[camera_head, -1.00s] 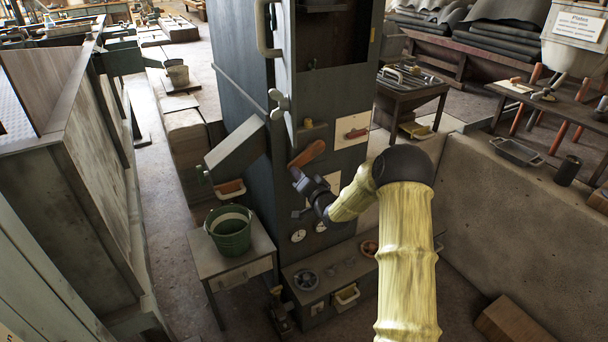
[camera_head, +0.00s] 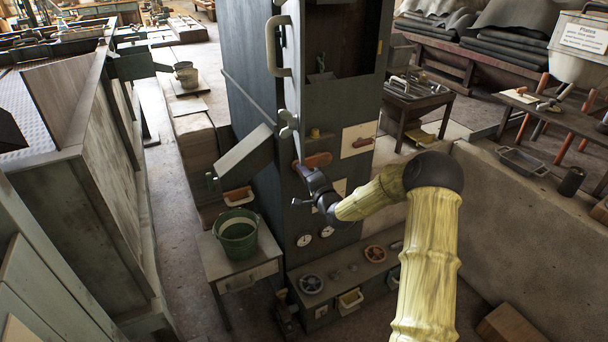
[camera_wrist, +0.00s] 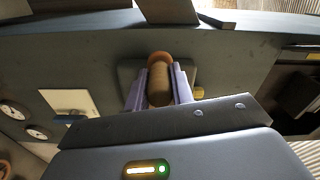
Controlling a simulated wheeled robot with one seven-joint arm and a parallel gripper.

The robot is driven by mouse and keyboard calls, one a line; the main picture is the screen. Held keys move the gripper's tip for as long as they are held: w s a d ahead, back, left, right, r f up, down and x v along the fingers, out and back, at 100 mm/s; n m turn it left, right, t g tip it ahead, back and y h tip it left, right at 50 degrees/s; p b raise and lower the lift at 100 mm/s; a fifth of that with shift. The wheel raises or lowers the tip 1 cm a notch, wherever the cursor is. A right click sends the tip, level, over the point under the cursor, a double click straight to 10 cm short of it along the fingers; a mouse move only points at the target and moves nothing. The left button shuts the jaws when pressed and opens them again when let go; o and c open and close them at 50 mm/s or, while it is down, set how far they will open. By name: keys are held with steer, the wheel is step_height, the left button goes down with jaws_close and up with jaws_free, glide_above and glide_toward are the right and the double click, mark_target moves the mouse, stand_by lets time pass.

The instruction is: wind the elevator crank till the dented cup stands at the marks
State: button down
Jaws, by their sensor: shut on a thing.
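The elevator is a tall dark grey casing (camera_head: 340,105) with an opening (camera_head: 335,40) in its upper front. A brown crank handle (camera_head: 317,160) sticks out of its front, nearly level. My gripper (camera_head: 301,168) is at the left end of that handle. In the wrist view, the two pale fingers of my gripper (camera_wrist: 158,88) close on both sides of the brown handle (camera_wrist: 159,82), whose end is orange. A dark plate lies behind it. I cannot make out the dented cup or the marks; the inside of the opening is dark.
Two dials (camera_head: 315,236) sit below the crank. A low bench with handwheels (camera_head: 312,284) stands at the foot of the casing. A green bucket (camera_head: 237,236) stands on a small table at left. A concrete wall (camera_head: 500,215) bounds the right side.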

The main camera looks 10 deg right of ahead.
steer(key=shift+r, duration=0.1)
steer(key=c, duration=1.2)
jaws_free()
steer(key=v, duration=1.7)
steer(key=shift+s, duration=0.2)
steer(key=shift+d, duration=0.15)
